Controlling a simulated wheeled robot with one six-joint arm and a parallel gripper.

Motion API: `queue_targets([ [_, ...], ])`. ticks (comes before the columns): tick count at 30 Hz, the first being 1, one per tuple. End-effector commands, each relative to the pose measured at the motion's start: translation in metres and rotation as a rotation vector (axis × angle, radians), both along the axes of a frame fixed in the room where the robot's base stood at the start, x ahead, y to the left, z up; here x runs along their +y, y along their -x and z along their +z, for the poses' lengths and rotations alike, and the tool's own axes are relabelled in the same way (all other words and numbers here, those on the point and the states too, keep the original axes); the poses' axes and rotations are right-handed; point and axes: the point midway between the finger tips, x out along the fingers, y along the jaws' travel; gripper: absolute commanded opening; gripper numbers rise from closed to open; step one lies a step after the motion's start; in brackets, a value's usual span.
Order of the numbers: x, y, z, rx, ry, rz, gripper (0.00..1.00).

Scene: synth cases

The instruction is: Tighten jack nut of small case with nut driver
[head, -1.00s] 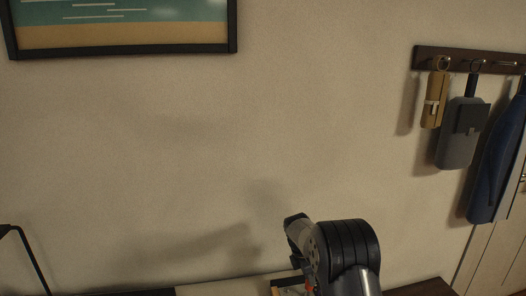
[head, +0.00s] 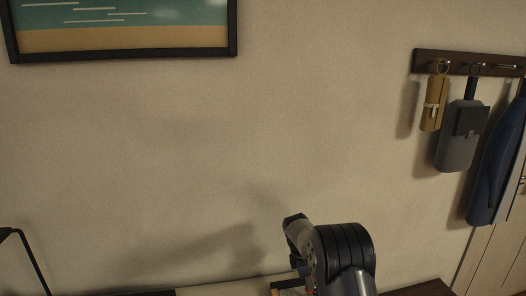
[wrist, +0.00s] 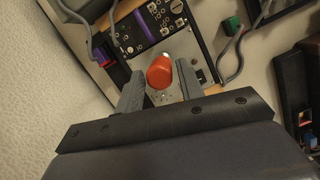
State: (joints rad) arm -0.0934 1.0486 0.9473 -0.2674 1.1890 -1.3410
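An orange-red handle (wrist: 159,72), which looks like the nut driver, shows between the fingertips of my gripper (wrist: 160,70) in the wrist view. My fingers stand apart on either side of it. I cannot tell whether they press on it. The driver's tip is hidden. Beyond it lies an open case with a dark panel (wrist: 150,25) of several knobs and jacks and a pale plate below. Which jack nut is meant cannot be told. In the head view my arm hides the gripper and most of the case (head: 284,286).
Grey cables with a green plug (wrist: 232,26) and a red-and-purple plug (wrist: 112,70) lie beside the panel. Dark equipment (wrist: 295,85) stands at the right. The wall is close behind.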

Motion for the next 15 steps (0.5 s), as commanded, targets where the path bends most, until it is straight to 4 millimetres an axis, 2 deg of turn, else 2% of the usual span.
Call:
queue_targets([
  [5, 0.0000, 0.0001, 0.0000, 0.000, 0.000, 0.001, 0.50],
  [11, 0.0000, 0.0002, -0.0001, 0.001, 0.000, 0.001, 0.50],
  [15, 0.0022, -0.0003, 0.0075, -0.001, 0.000, 0.001, 0.50],
])
